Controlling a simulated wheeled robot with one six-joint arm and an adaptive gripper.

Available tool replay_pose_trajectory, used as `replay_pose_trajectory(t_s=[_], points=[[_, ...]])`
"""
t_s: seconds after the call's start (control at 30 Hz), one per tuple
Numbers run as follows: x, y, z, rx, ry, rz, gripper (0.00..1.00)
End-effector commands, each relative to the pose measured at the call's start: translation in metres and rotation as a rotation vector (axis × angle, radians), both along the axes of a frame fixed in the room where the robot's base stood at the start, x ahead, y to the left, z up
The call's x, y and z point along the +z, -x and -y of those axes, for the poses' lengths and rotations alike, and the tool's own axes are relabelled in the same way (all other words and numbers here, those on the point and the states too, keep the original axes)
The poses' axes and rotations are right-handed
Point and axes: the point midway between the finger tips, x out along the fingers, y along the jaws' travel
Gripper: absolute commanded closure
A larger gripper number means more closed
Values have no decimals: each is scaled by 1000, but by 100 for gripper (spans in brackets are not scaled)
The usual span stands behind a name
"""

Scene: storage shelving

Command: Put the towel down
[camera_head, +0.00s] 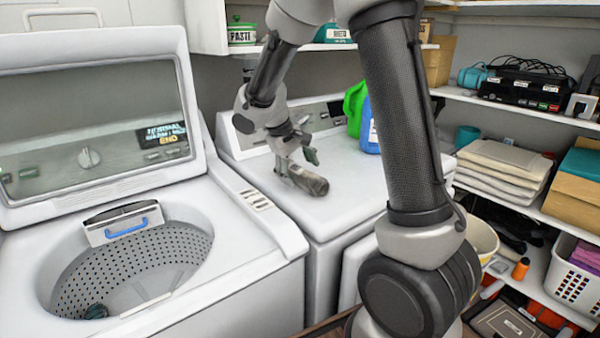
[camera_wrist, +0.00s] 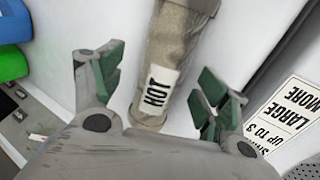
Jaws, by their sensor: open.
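A rolled grey-beige towel (camera_head: 310,182) lies on the white top of the closed machine (camera_head: 345,205) beside the open washer. In the wrist view the towel (camera_wrist: 172,60) carries a label reading HOT. My gripper (camera_head: 297,162) is just above the towel in the head view. In the wrist view its green-padded fingers (camera_wrist: 163,80) are spread to either side of the towel, with gaps between the pads and the cloth. The gripper is open.
The washer (camera_head: 255,225) at left has its lid up and its drum open. A green bottle (camera_head: 355,105) and a blue one (camera_head: 369,128) stand behind the towel. Shelves at right hold folded towels (camera_head: 500,165) and a white basket (camera_head: 572,280).

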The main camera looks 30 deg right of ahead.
Motion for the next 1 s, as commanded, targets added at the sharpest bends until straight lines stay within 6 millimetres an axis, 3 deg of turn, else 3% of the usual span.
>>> replay_pose_trajectory(t_s=[0.3, 0.53, 0.67, 0.77, 0.9, 1.0], points=[[66, 6, -29, 3, -2, 6, 25], [94, 10, -42, 1, -1, 2, 25], [107, 23, -35, -12, -25, 10, 25], [122, 55, -18, -37, -84, 36, 25], [140, 128, 11, -81, -211, 101, 25], [142, 180, 21, -103, -299, 159, 25]])
